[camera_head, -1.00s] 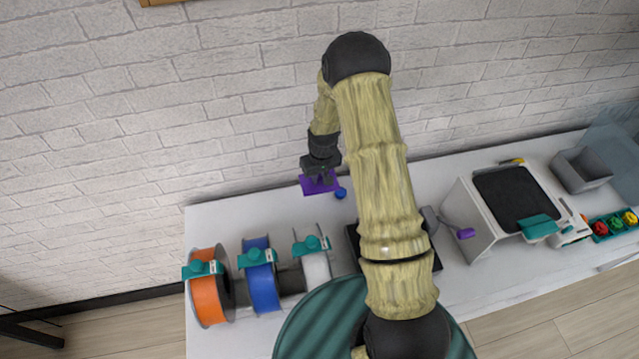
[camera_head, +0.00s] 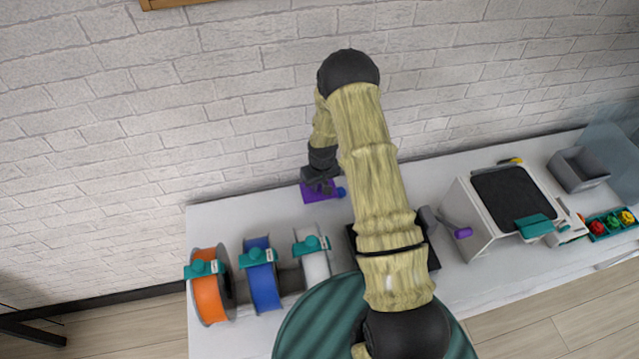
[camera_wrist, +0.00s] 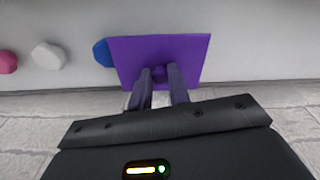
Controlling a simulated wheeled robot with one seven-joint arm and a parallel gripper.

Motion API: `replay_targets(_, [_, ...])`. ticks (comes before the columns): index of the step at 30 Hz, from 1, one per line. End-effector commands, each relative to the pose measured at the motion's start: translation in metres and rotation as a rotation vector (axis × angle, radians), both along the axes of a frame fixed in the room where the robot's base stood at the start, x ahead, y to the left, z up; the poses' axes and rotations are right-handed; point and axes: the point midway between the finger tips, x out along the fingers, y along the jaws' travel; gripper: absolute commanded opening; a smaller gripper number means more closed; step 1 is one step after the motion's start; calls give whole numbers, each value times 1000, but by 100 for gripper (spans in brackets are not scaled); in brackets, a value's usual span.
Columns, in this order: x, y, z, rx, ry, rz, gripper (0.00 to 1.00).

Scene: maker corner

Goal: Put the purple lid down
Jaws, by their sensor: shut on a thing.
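The purple lid (camera_head: 313,196) is a flat square plate with a small knob, near the back edge of the white table, left of my arm. My gripper (camera_head: 321,185) is above it and shut on its knob. In the wrist view the lid (camera_wrist: 188,48) spreads out flat beyond my fingers (camera_wrist: 160,78), with the knob between the fingertips. The lid is low over the tabletop; I cannot tell whether it touches.
A small blue object (camera_wrist: 102,53) is right beside the lid, with a white one (camera_wrist: 48,55) and a pink one (camera_wrist: 6,62) farther along. Orange (camera_head: 209,298), blue (camera_head: 264,286) and white (camera_head: 315,266) spools stand at the front left. A white boxy machine (camera_head: 473,226) is at right. The brick wall is close behind.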

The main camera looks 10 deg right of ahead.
Motion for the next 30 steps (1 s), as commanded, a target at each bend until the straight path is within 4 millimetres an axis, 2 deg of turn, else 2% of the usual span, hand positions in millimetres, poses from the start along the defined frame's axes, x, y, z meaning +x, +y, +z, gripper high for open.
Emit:
replay_targets(15, [0, 0, -13, 0, 0, 0, 0])
replay_targets(16, [0, 0, -12, 0, 0, 0, 24])
replay_targets(18, [0, 0, -11, 0, 0, 0, 38])
replay_targets(30, [0, 0, -7, 0, 0, 0, 40])
